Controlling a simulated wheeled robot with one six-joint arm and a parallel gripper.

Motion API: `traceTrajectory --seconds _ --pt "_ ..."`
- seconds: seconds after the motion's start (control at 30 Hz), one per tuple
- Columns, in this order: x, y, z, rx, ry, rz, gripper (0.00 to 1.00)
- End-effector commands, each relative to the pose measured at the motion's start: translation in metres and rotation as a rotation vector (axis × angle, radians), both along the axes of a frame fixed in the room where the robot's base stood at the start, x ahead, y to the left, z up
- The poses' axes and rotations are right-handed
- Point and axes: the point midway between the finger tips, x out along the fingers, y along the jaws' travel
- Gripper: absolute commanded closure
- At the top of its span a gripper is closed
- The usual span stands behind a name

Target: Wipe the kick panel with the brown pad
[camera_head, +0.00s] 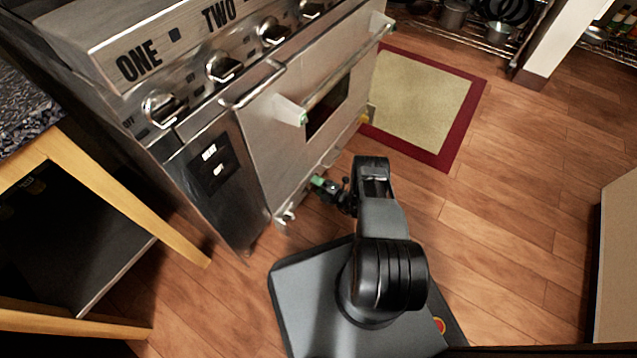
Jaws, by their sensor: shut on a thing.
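The kick panel (334,158) is the low metal strip along the foot of the steel range, below the oven door. My arm reaches from my base toward the range. My gripper (321,184) is low, right beside the panel's nearer half, and shut. A small green part shows at its fingertips. The brown pad between the jaws is too small and hidden to make out clearly. I cannot tell whether it touches the panel.
The range (225,160) has knobs and a shut oven door with a protruding handle. A red-bordered mat (425,95) lies right of it. A wooden-framed table (95,180) stands at left. A wire shelf with pots (453,14) stands behind. Floor at right is clear.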

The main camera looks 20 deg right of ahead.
Motion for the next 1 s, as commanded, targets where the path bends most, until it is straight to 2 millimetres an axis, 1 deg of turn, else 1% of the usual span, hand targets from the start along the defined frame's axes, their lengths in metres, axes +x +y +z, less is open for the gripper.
traceTrajectory --seconds 0.3,0.67,1.0 --pt "-0.014 0.022 0.001 0.002 0.001 0.002 0.6" --pt "-0.022 0.036 0.0 0.001 0.002 0.005 0.6" --pt "-0.04 0.057 0.0 0.001 0.001 0.005 0.6"
